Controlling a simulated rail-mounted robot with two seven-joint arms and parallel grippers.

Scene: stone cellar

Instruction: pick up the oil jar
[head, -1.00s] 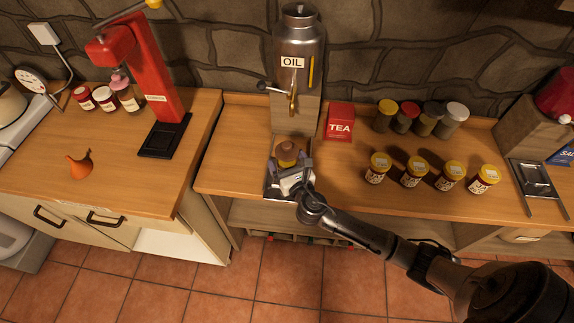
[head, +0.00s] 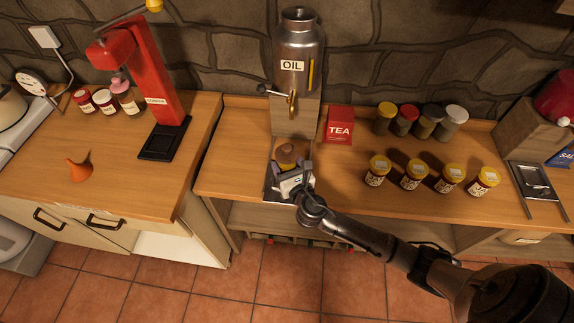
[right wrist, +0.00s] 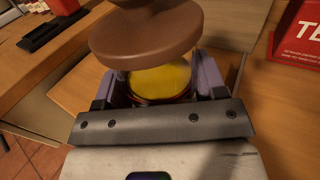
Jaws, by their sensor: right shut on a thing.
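The oil jar (head: 287,167) is at the tray below the tap of the steel OIL dispenser (head: 298,50). A round brown top with a knob (head: 286,153) shows over it. In the right wrist view the jar's yellow round top with a dark red rim (right wrist: 160,80) sits between my fingers, partly covered by the brown disc (right wrist: 145,35). My right gripper (head: 292,170) is shut on the jar, with a purple-grey finger on each side. The jar's lower part is hidden by the gripper, so I cannot tell whether its base touches the tray. My left gripper is not in view.
A red TEA box (head: 339,125) stands right of the dispenser. Several yellow-lidded jars (head: 414,174) and shakers (head: 407,116) stand further right. A red press (head: 150,75) and an orange funnel-like thing (head: 80,169) are on the left counter. The dispenser's tap (head: 292,102) is close behind the jar.

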